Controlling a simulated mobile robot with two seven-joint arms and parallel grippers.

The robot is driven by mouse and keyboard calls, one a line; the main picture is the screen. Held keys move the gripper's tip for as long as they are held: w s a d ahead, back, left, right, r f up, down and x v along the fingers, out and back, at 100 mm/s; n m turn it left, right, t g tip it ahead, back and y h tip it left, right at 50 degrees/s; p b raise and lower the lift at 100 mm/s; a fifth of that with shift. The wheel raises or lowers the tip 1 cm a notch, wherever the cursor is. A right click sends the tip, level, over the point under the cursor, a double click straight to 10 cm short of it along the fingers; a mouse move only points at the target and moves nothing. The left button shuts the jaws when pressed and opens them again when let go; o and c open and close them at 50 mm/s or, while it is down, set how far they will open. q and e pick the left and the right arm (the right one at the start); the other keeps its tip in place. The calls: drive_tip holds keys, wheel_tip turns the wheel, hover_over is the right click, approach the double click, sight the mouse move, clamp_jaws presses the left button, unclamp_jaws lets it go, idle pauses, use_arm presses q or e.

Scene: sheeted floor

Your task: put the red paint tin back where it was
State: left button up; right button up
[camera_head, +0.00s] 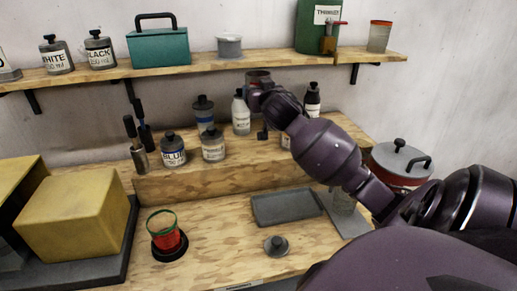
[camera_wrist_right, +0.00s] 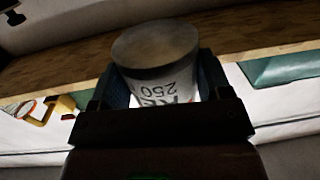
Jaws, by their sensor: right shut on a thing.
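My right gripper (camera_head: 262,92) is shut on the red paint tin (camera_head: 258,76). In the head view the tin is mostly hidden behind the gripper, just below the upper shelf's edge and above the raised wooden step. In the right wrist view the tin (camera_wrist_right: 170,75) sits between the two fingers (camera_wrist_right: 160,95); its grey round end faces the camera, and its white label reads "RE" and "250" upside down. I cannot tell whether the tin touches anything else. My left gripper is not in view.
The step (camera_head: 215,175) holds the blue tin (camera_head: 173,150), a white bottle (camera_head: 240,112) and several other containers. The upper shelf (camera_head: 190,70) carries white and black tins, a teal box (camera_head: 158,46) and a green can (camera_head: 317,27). A red cup (camera_head: 166,235) and a tray (camera_head: 287,207) are below.

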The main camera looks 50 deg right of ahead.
drive_tip(key=b, duration=0.1)
hover_over(259, 154)
wheel_tip(259, 154, down, 13)
drive_tip(key=shift+f, duration=0.1)
wheel_tip(259, 154, down, 4)
drive_tip(key=shift+f+b, duration=0.15)
drive_tip(key=shift+b, duration=0.2)
drive_tip(key=shift+f, duration=0.15)
drive_tip(key=shift+f, duration=0.1)
drive_tip(key=o, duration=1.1)
drive_tip(key=shift+o, duration=0.2)
